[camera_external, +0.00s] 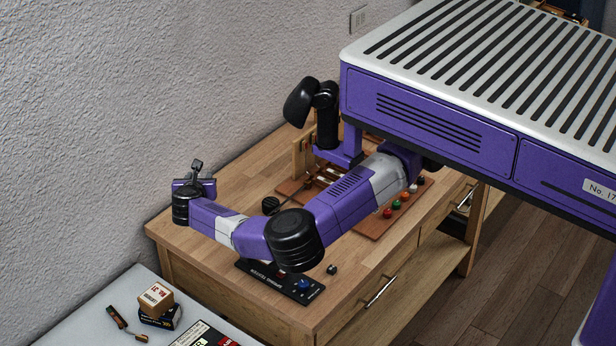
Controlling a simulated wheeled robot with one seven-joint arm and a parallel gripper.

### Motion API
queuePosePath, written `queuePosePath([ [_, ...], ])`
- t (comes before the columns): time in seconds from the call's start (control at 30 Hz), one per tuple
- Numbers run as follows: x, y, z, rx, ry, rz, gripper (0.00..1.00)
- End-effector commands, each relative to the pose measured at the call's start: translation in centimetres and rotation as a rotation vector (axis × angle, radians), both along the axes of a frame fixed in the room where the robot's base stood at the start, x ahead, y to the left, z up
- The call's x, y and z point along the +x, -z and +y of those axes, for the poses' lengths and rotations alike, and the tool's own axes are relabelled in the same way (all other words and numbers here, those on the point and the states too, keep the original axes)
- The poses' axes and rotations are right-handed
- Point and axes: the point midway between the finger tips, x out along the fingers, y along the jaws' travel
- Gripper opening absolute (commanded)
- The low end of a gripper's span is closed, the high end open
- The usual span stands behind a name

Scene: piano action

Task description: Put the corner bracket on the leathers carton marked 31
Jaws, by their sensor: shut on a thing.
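The carton marked No. 31 (155,300) is a small brown box with a cream and red label. It sits on top of a dark blue box (160,320) on the pale table at the lower left. My gripper (196,180) is raised over the desk's left end, behind my black wrist joint, up and to the right of the carton and well apart from it. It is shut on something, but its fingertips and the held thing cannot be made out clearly. I cannot pick out the corner bracket for certain.
A brown and dark tool-like item (127,323) lies left of the carton. A black panel with knobs (280,282) and a small dark piece (332,269) lie on the wooden desk (240,180). A dark labelled sheet (205,335) lies right of the boxes. The wall stands close behind.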

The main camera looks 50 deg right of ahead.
Motion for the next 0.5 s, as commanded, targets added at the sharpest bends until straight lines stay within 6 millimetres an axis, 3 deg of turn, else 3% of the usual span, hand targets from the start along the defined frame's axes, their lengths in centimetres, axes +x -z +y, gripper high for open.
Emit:
queuePosePath([
  [0.3,2.2,1.9,3.7,-0.001,-0.397,0.003,0.00],
  [0.5,2.3,3.6,7.1,-0.003,-0.664,0.003,0.00],
])
